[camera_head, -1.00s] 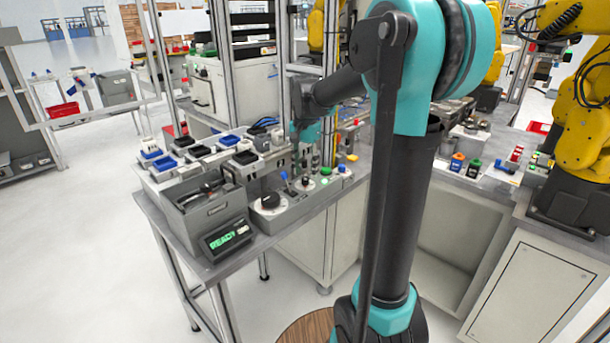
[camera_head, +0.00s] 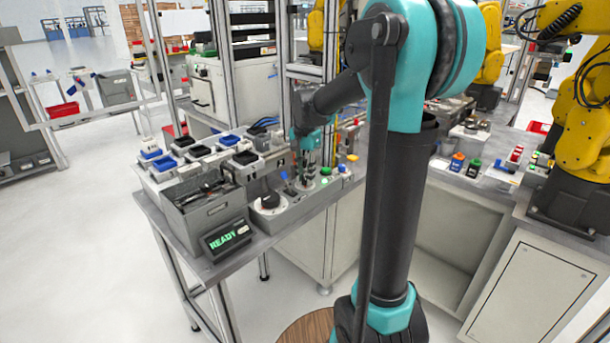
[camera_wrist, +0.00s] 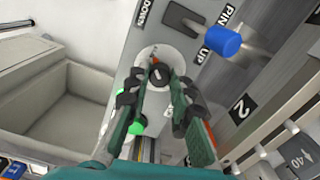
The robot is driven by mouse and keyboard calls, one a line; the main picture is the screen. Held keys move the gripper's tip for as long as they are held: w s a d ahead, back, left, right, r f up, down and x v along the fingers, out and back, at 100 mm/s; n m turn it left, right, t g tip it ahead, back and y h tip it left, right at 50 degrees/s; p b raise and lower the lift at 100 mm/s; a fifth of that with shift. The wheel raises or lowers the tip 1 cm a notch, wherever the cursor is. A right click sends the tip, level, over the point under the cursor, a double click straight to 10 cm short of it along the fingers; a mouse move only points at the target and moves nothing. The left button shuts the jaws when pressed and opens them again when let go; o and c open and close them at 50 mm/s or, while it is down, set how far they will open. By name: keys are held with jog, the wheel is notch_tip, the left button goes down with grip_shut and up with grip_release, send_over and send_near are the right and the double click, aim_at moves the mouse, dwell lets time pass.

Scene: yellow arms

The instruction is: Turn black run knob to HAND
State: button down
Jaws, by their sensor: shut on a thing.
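The black run knob (camera_wrist: 158,72) sits on a pale round plate, seen from above in the wrist view. A small orange-red mark shows beside it, towards the top of the picture. My gripper (camera_wrist: 160,84) has one dark fingertip on each side of the knob and is shut on it. In the head view my gripper (camera_head: 306,183) points down at the control panel (camera_head: 292,212), and the knob is hidden behind the fingers. I cannot read any HAND label.
A blue-capped lever (camera_wrist: 222,40) stands close to the right of the knob, by PIN and UP labels. A green button (camera_wrist: 138,125) lies beside the left finger.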

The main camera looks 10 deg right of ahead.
jog(key=shift+n, duration=0.4)
jog(key=n, duration=1.3)
jog(key=shift+n, duration=2)
jog(key=c, duration=1.3)
grip_release()
